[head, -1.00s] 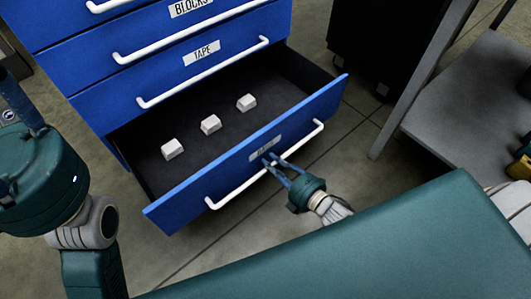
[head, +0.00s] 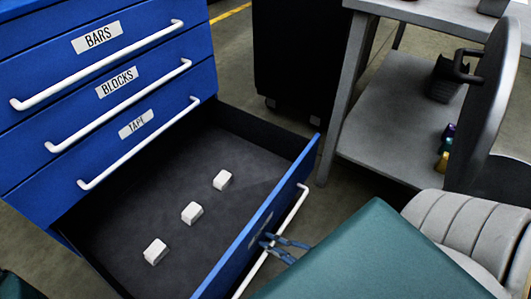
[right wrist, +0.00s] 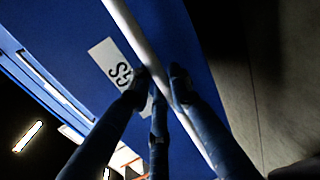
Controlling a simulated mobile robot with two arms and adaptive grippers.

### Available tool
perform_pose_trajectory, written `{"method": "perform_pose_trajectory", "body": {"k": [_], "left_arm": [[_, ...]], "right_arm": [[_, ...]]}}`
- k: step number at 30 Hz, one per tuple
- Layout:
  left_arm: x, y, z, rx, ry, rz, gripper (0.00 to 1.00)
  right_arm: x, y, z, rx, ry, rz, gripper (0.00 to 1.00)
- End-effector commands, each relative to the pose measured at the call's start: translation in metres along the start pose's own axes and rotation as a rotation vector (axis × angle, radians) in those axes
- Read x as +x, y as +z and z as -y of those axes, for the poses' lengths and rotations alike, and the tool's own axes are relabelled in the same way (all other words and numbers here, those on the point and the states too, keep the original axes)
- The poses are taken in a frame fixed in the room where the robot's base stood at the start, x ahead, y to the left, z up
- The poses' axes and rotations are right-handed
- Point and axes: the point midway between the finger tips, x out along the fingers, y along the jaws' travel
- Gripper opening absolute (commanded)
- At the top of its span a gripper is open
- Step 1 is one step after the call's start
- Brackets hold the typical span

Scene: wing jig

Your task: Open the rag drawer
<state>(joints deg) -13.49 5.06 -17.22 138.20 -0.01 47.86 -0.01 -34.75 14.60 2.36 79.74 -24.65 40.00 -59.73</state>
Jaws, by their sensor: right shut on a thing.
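The rag drawer (head: 302,160) is the lowest drawer of the blue cabinet. It stands well open, with a dark floor inside. Three small white blocks (head: 192,212) lie in a row on that floor. A white bar handle (head: 291,213) runs along the drawer's front. My right gripper (head: 267,241) is at the middle of this handle. In the right wrist view, the fingers (right wrist: 160,82) are shut around the white bar, beside the label (right wrist: 112,65), which is partly hidden by a finger. My left gripper is out of view.
The bars, blocks and tape drawers (head: 137,124) above are shut. A grey shelf table (head: 400,150) with small items stands at the right, and a black cabinet (head: 297,60) stands behind. A strip of floor lies between the drawer and the table.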

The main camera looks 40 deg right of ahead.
Motion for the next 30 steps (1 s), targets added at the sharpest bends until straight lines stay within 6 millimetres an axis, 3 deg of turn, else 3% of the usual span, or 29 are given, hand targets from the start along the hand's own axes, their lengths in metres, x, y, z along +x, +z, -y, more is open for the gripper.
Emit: {"method": "perform_pose_trajectory", "body": {"k": [9,10,12,23,30], "left_arm": [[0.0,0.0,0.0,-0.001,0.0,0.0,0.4],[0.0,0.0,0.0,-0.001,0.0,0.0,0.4],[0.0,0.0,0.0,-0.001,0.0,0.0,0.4],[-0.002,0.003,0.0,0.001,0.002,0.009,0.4],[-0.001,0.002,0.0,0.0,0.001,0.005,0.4]], "right_arm": [[-0.002,0.001,0.003,0.0,-0.007,0.003,0.0],[-0.002,0.001,0.003,0.0,-0.007,0.003,0.21],[-0.001,0.001,0.003,0.0,-0.007,0.003,0.35],[-0.004,0.0,0.001,0.0,-0.003,0.001,0.36],[-0.041,0.0,0.003,0.001,-0.008,0.002,0.36]]}}
